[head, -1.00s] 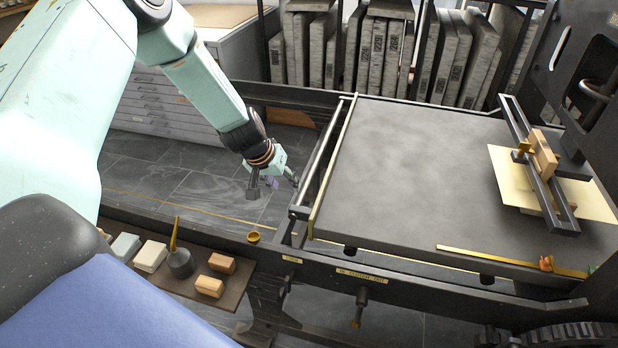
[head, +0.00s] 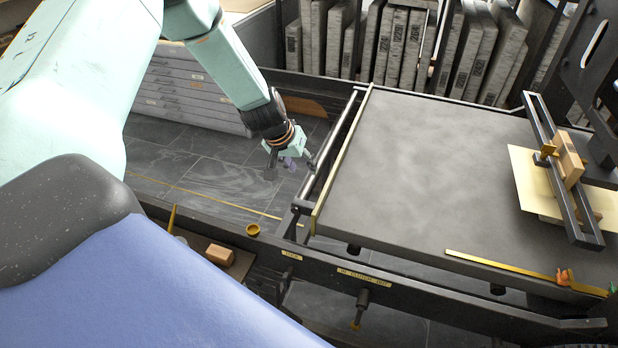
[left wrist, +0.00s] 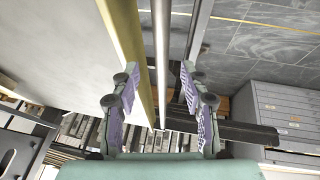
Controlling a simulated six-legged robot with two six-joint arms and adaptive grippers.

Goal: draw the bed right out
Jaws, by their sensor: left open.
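The bed (head: 440,170) is a wide grey slab in the black press frame, with a brass strip (head: 338,165) along its left end. A round steel bar (head: 330,152) runs parallel to that strip, just left of it. My left gripper (head: 290,168) is open and empty, pointing down close to the bar's left side in the head view. In the left wrist view the steel bar (left wrist: 162,50) runs between the two spread fingers, with the brass strip (left wrist: 124,35) to its left. I cannot tell the depth between fingers and bar. My right gripper is not in view.
The black frame rail (head: 400,290) runs along the near side, with a small brass cup (head: 253,230) on it. A brass bar (head: 505,270) lies on the bed's near edge. Stone slabs (head: 400,45) stand behind. The frame's left part is open above the tiled floor.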

